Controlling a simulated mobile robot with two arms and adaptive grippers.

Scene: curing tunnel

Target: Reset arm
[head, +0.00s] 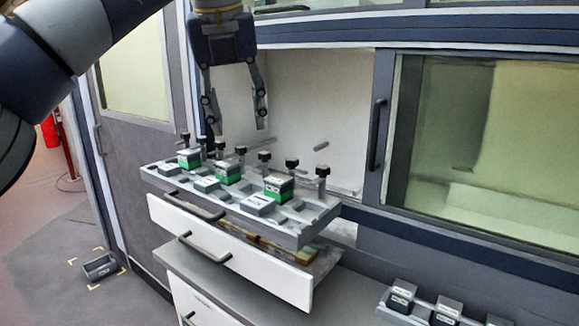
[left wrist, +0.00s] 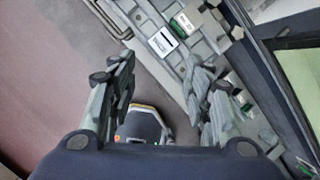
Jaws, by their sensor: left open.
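My left gripper (head: 234,128) hangs fingers down above the far left part of a grey fixture tray (head: 315,232) in the head view. Its two fingers are apart with nothing between them. In the left wrist view the open fingers of the left gripper (left wrist: 165,100) frame the floor and a dark rounded body, with the tray (left wrist: 172,68) beyond. My right gripper is not seen in the head view.
A white drawer (head: 250,262) stands pulled out under the tray. A cabinet with a sliding glass door (head: 480,150) is behind. A second rack with dark blocks (head: 403,293) sits at lower right. A small grey bin (head: 100,267) lies on the floor at left.

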